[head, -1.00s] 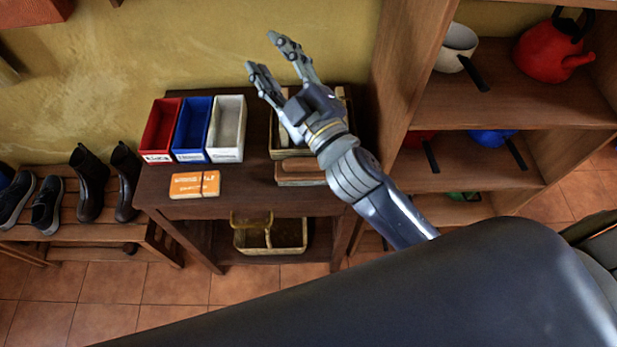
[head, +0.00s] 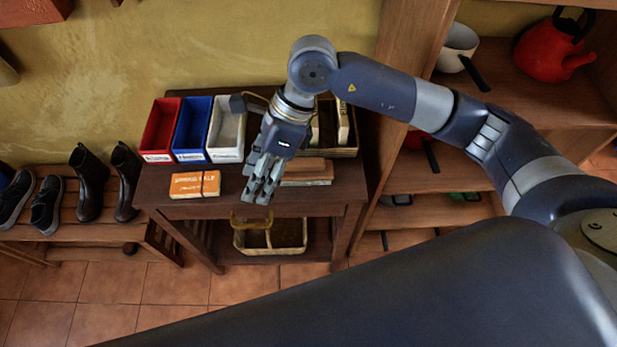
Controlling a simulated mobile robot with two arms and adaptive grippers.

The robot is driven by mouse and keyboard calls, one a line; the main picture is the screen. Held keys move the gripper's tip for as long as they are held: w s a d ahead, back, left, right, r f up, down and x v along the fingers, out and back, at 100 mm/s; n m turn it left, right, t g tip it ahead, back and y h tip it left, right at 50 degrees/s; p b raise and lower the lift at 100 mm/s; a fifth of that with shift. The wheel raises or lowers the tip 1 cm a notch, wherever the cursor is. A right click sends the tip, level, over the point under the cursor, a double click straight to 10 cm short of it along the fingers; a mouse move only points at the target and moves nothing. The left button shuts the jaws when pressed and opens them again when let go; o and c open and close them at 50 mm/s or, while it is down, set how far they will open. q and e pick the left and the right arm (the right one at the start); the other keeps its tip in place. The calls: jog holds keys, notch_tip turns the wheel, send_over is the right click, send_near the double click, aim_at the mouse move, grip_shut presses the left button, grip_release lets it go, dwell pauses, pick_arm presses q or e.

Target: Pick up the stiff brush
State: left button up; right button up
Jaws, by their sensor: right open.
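A brush-like block (head: 312,170) with a reddish-brown top and a paler lower edge lies near the front right of the dark wooden table; I cannot tell for certain that it is the stiff brush. Other pale, upright pieces (head: 343,124) stand in a tray behind it. My right gripper (head: 261,191) is open, fingers pointing down, and appears just left of the block, over the table's front part. It hides the block's left end. I see nothing between its fingers. My left gripper is not in view.
Red (head: 160,132), blue (head: 191,130) and white (head: 226,132) bins stand at the table's back left. An orange box (head: 194,185) lies in front of them. A wooden shelf unit (head: 400,90) rises at the right.

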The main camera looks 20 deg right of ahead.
jog(key=w+d+t+h, duration=0.1)
jog(key=w+d+h, duration=0.2)
jog(key=d, duration=0.3)
jog(key=w+d+t+h, duration=0.1)
jog(key=w+d+h, duration=0.15)
jog(key=d, duration=0.35)
jog(key=p, duration=0.1)
send_over(308, 178)
jog(key=d, duration=0.1)
notch_tip(308, 178, down, 6)
jog(key=shift+d+r, duration=0.1)
jog(key=f, duration=0.1)
jog(key=f+p, duration=0.1)
jog(key=f, duration=0.1)
jog(key=a+f+p, duration=0.1)
jog(key=f, duration=0.1)
jog(key=shift+s, duration=0.35)
jog(key=shift+f+g, duration=0.3)
jog(key=shift+f, duration=0.05)
jog(key=shift+w+f, duration=0.1)
jog(key=shift+w, duration=0.2)
grip_shut()
jog(key=shift+r, duration=0.2)
